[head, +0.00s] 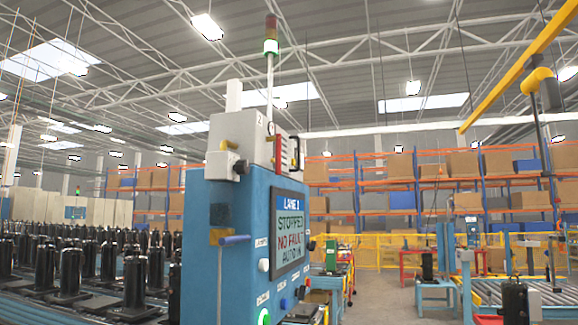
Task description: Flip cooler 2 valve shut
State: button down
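A grey box (250,134) marked with what looks like a "2" stands on top of a blue control cabinet (238,200) near the middle of the head view. It may be cooler 2. A black handle (295,153) and a red strip (278,153) show at the box's right side. My gripper is not in view.
Black compressors (134,283) fill a conveyor at left. A yellow fence (395,250) and racks stand behind.

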aim_at(277, 137)
jog(key=k, duration=0.35)
jog(key=z, duration=1.6)
jog(key=i, duration=1.2)
jog(key=u, duration=2.05)
jog(key=i, duration=0.35)
